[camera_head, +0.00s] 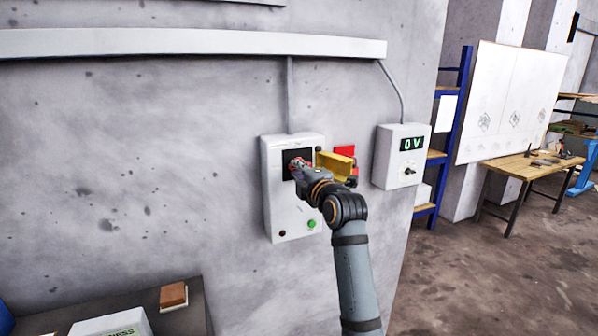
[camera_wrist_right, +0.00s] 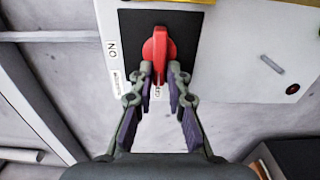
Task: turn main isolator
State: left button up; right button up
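The main isolator is a red rotary handle (camera_wrist_right: 158,55) on a black plate (camera_wrist_right: 185,30), on the front of a pale wall cabinet (camera_head: 284,205). In the right wrist view the handle's bar stands along the picture's vertical. My right gripper (camera_wrist_right: 160,76) has one finger on each side of the bar's near end and appears shut on it. In the head view my right gripper (camera_head: 298,166) is at the black plate (camera_head: 289,156), covering most of the handle. Finger contact is hard to see exactly. My left gripper is not in view.
A yellow part (camera_head: 336,166) and a red panel (camera_head: 344,151) sit at the cabinet's right side. Its lower front has a green button (camera_head: 311,224) and a dark button (camera_head: 282,233). A grey box (camera_head: 385,166) to the right shows "0V" (camera_head: 412,144). A dark bench (camera_head: 193,318) stands lower left.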

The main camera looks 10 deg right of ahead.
jog(key=shift+o, duration=1.4)
jog(key=s+d, duration=0.2)
jog(key=s, duration=0.9)
jog(key=shift+s+d, duration=0.15)
jog(key=shift+s, duration=0.25)
jog(key=shift+f, duration=0.1)
